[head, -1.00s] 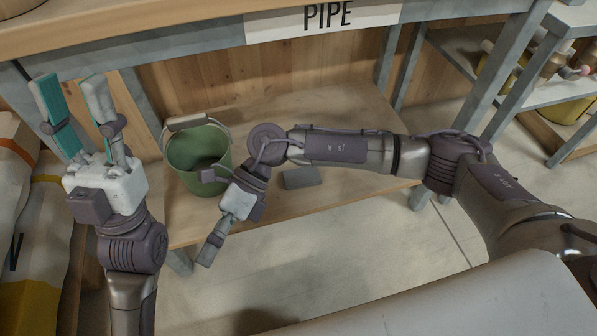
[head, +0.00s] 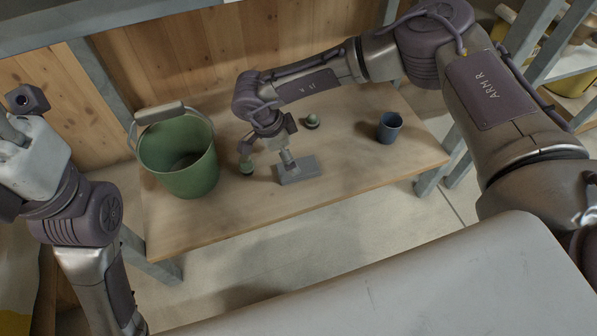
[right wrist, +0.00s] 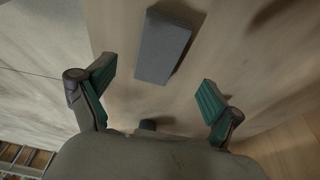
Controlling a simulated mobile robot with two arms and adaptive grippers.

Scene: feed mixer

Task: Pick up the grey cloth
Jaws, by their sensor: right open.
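The grey cloth (head: 300,169) is a small flat-sided grey block shape on the low wooden shelf, right of the green bucket. My right gripper (head: 266,164) points down at its left end, its fingers spread. In the right wrist view the cloth (right wrist: 163,47) lies beyond the open, empty fingertips (right wrist: 157,84), between their lines. I cannot tell whether a finger touches it. My left gripper (head: 18,135) is at the left edge of the head view, partly cut off, its fingertips not clear.
The green bucket (head: 180,158) stands left of my right gripper, its handle up at the back. A blue cup (head: 389,127) and a small round green thing (head: 312,121) stand further right. The shelf's front strip (head: 220,222) is clear. Table legs flank the shelf.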

